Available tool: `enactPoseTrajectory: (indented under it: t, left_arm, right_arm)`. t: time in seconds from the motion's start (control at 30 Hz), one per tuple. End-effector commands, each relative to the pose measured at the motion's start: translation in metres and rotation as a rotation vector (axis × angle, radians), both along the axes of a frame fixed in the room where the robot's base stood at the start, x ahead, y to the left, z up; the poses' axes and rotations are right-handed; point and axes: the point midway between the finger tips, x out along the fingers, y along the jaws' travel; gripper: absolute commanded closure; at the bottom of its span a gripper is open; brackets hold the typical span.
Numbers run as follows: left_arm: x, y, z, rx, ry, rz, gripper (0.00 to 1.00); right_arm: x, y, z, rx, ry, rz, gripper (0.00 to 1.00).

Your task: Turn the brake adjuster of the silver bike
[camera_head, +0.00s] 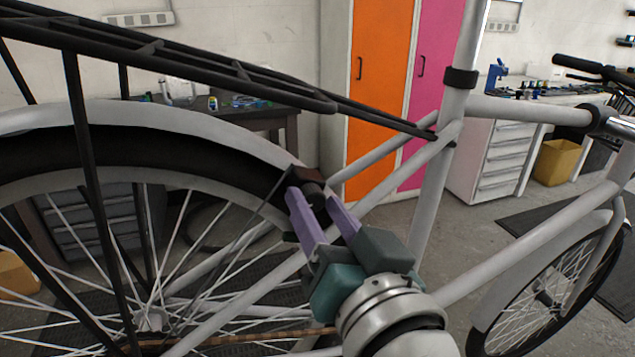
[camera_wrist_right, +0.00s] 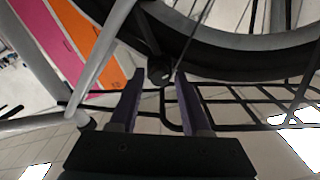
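The silver bike's frame (camera_head: 432,190) fills the middle of the head view, with its rear wheel on the left. The brake adjuster (camera_head: 312,193), a small dark round knob, sits by the rear tyre near the frame tubes. My right gripper (camera_head: 314,201) reaches up to it from below, with one purple finger on each side. In the right wrist view, the adjuster (camera_wrist_right: 159,73) lies between the open fingertips (camera_wrist_right: 160,78), with a gap showing on both sides. My left gripper is not in view.
A black rear rack (camera_head: 190,62) runs above the wheel, and spokes and frame tubes crowd around my right gripper. Behind stand a dark workbench (camera_head: 275,116), orange (camera_head: 380,90) and pink lockers, a white drawer unit (camera_head: 490,160) and a yellow bin (camera_head: 557,162).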

Motion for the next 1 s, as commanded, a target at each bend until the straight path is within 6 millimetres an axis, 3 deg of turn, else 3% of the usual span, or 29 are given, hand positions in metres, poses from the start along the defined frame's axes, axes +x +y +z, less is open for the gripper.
enactPoseTrajectory:
  t: [0.1,0.43,0.8,1.0]
  left_arm:
    - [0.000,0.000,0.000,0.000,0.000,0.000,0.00]
    - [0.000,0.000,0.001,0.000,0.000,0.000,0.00]
    - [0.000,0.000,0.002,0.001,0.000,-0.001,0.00]
    - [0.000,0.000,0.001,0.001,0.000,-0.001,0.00]
  right_arm:
    - [0.000,0.000,0.000,-0.001,0.000,0.000,0.39]
    - [-0.005,-0.002,0.000,-0.001,0.001,0.000,0.39]
    - [-0.067,-0.022,-0.002,-0.003,0.003,0.001,0.39]
    - [-0.090,-0.029,-0.001,-0.002,0.001,0.001,0.39]
